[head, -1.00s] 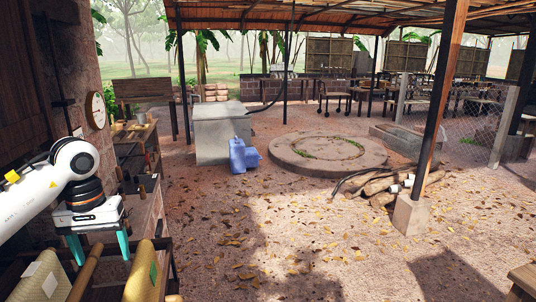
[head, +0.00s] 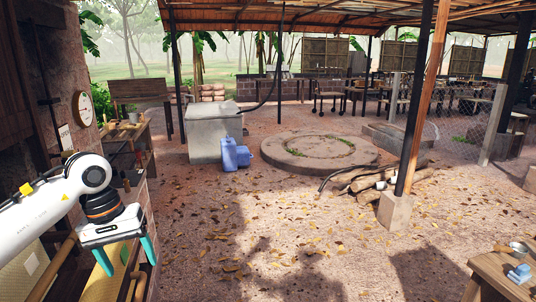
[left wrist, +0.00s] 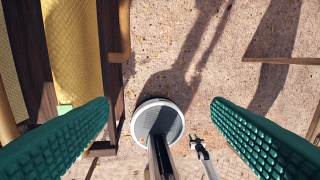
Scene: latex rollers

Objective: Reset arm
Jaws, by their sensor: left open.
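My left arm comes in from the left in the head view. Its gripper (head: 126,263) points down with two teal fingers spread apart and nothing between them. It hangs beside the roller stand at the lower left. In the left wrist view, the green ribbed fingers of the left gripper (left wrist: 160,130) are wide apart, with ground and part of my own body below. Yellow latex sheets (left wrist: 75,50) hang on the left of that view, clear of the fingers.
A wooden table (head: 510,275) with a small pot and a blue object stands at the lower right. A post on a concrete footing (head: 393,211) and a log pile (head: 370,177) stand right of centre. Blue jugs (head: 235,154) sit by a grey tank (head: 214,134). The leaf-strewn middle ground is open.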

